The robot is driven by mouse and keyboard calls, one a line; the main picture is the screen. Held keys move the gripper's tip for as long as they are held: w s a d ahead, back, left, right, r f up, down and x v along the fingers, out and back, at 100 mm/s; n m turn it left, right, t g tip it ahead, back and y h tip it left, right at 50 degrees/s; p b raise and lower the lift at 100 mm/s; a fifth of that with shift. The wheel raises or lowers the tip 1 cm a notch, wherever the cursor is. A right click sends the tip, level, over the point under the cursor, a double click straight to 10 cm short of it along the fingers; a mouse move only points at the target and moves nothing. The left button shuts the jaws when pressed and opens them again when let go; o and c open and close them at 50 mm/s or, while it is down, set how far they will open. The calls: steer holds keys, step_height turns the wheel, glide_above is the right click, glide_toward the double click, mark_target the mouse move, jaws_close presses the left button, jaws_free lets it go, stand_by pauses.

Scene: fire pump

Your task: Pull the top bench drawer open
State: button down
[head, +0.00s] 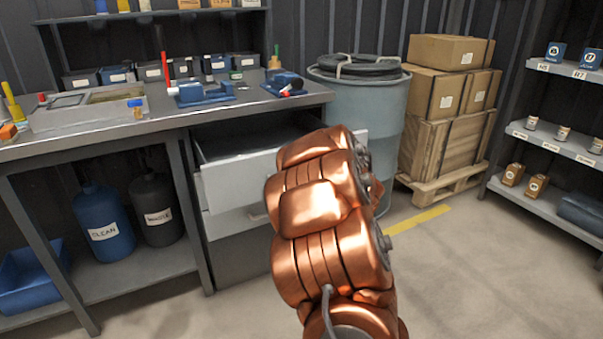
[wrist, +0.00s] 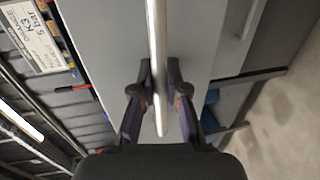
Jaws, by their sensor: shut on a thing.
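The top bench drawer (head: 228,184) stands pulled out from under the workbench (head: 225,110), its dark inside partly showing. Its pale grey front also fills much of the wrist view (wrist: 105,30). The drawer's bar handle (wrist: 158,50) runs between the two dark fingers of my gripper (wrist: 162,95), which is shut on it. In the head view my copper arm covers the gripper, the handle and the right part of the drawer front.
A lower drawer (head: 230,224) is beneath, closed. A blue-grey barrel (head: 380,125) stands right of the bench, then boxes on a pallet (head: 440,190) and a shelf rack (head: 550,205). Floor (head: 480,270) in front at right is clear. Blue tools (head: 205,92) lie on the bench.

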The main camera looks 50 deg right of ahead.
steer(key=shift+s, duration=0.1)
steer(key=c, duration=1.2)
jaws_free()
steer(key=v, duration=1.2)
